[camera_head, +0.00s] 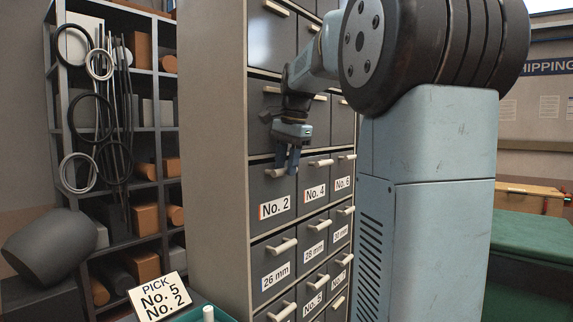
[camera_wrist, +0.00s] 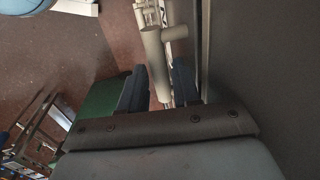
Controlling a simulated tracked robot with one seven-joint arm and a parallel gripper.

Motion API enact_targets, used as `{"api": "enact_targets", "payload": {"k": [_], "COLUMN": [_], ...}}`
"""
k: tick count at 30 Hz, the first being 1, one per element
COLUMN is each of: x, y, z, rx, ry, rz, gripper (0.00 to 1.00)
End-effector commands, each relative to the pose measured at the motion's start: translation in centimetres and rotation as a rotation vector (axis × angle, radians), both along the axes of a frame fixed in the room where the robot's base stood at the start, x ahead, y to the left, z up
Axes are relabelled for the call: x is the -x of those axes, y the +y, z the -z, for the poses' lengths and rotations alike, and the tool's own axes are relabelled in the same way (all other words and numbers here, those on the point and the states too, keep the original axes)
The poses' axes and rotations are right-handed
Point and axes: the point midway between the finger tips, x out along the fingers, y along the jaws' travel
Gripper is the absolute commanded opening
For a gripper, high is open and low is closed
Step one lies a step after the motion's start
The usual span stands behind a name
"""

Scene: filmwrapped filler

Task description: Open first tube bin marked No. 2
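The grey bin marked No. 2 (camera_head: 274,192) is in the left column of the cabinet, flush with its neighbours and looking shut. Its pale bar handle (camera_head: 275,172) is near its top edge. My gripper (camera_head: 288,170) points down in front of this handle and partly hides its right end. In the wrist view, a pale handle (camera_wrist: 154,48) runs down towards the gap between the two blue fingers (camera_wrist: 160,92). The fingers are apart, one on each side of it, with small gaps visible. I cannot tell whether either finger touches it.
Bins marked No. 4 (camera_head: 315,191) and 26 mm (camera_head: 276,275) adjoin, with similar protruding handles. A sign (camera_head: 159,297) reads PICK No. 5 No. 2, beside a teal tray (camera_head: 228,317). A rack (camera_head: 147,130) with cylinders and hanging rings stands left. My arm hides part of the right side.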

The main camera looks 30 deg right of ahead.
Motion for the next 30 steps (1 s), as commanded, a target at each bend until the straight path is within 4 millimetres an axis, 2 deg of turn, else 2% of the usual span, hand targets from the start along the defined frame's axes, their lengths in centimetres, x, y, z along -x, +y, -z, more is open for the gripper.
{"api": "enact_targets", "payload": {"k": [8,18,30], "x": [-0.03,-0.04,-0.04], "y": [0.01,0.01,0.01], "z": [0.16,0.14,0.11], "rx": [0.000,0.000,0.000], "ry": [0.000,0.000,-0.001], "rz": [0.000,0.000,0.000], "gripper": [0.32,0.01,0.00]}}
